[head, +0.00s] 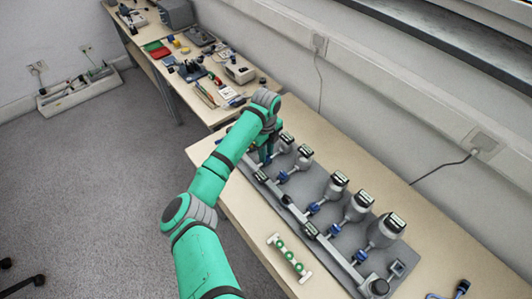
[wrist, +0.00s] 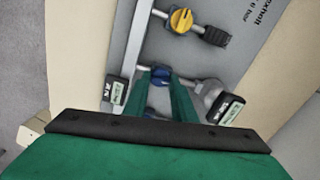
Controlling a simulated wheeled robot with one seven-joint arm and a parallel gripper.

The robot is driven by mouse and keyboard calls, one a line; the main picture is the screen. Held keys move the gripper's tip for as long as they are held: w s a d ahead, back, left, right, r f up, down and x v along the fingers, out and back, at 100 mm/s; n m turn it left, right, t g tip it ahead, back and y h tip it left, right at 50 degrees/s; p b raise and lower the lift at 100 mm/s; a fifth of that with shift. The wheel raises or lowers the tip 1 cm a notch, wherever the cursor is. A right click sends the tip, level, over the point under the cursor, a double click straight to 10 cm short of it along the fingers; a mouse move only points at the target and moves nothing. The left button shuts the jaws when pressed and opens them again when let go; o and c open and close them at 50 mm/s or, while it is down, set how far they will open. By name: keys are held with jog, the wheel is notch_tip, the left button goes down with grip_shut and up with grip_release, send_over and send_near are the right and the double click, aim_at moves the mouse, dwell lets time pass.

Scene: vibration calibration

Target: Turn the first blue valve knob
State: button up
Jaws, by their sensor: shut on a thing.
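A grey plate (head: 322,192) on the table carries a row of gauges with blue valve knobs. My gripper (head: 265,156) is at the far end of this row, pointing down. In the wrist view, its two green fingers stand on either side of a blue valve knob (wrist: 160,77) and are shut on it. The fingers cover part of that knob, and in the head view my gripper largely hides it. Other blue knobs, such as the neighbouring one (head: 283,177), sit nearer along the row.
A yellow knob (wrist: 181,20) is beyond the gripped knob in the wrist view. Digital gauges (wrist: 225,107) flank my fingers closely. A bar with green knobs (head: 288,256) lies in front of the plate. A cluttered second table (head: 190,100) stands behind.

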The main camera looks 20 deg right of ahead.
jog(key=shift+m, duration=1.1)
jog(key=o, duration=1)
jog(key=shift+o, duration=0.2)
notch_tip(320, 180, up, 11)
jog(key=shift+f, duration=0.1)
